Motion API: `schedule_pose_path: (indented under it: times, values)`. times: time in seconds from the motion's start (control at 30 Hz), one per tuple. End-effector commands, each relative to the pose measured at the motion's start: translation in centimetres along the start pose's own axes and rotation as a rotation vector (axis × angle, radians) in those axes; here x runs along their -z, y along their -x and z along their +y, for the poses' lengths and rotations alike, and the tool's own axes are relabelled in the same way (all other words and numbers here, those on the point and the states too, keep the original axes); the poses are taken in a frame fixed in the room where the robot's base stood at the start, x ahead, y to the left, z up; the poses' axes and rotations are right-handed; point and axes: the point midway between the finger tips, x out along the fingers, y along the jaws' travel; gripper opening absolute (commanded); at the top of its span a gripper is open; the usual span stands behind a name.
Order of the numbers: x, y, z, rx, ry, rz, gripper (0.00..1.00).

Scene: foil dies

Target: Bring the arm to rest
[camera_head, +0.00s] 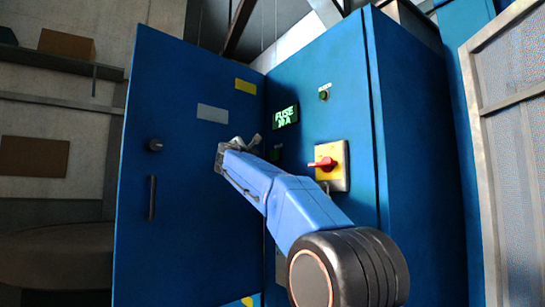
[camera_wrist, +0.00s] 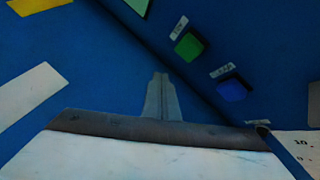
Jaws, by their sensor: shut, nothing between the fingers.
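My arm (camera_head: 300,208) reaches up and left across the front of a blue cabinet (camera_head: 325,60). At its end my gripper (camera_head: 254,142) is in front of the blue panels, near the seam between the left panel and the switch panel. In the wrist view my gripper (camera_wrist: 160,78) is shut, its fingers together with nothing between them. I cannot tell its exact distance from the panel.
A red rotary switch on a yellow plate (camera_head: 338,152) sits right of my arm. The wrist view shows a green button (camera_wrist: 189,45) and a blue button (camera_wrist: 233,90). A mesh panel (camera_head: 515,140) stands far right.

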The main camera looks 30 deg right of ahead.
Motion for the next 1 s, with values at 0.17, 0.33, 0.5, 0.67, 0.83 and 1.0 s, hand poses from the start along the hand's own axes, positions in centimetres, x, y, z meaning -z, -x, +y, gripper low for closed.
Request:
schedule_pose_path:
  times: [0.17,0.33,0.5,0.67,0.83,1.0]
  values:
    - [0.0,0.0,0.0,0.000,0.000,0.000,0.00]
    - [0.0,0.0,0.0,0.000,0.000,0.000,0.00]
    - [0.0,0.0,0.0,0.000,0.000,0.000,0.00]
    - [0.0,0.1,-0.1,0.003,-0.003,0.002,0.00]
    - [0.0,1.9,-2.2,0.056,-0.080,0.038,0.00]
    - [0.8,6.6,-7.8,0.193,-0.254,0.115,0.00]
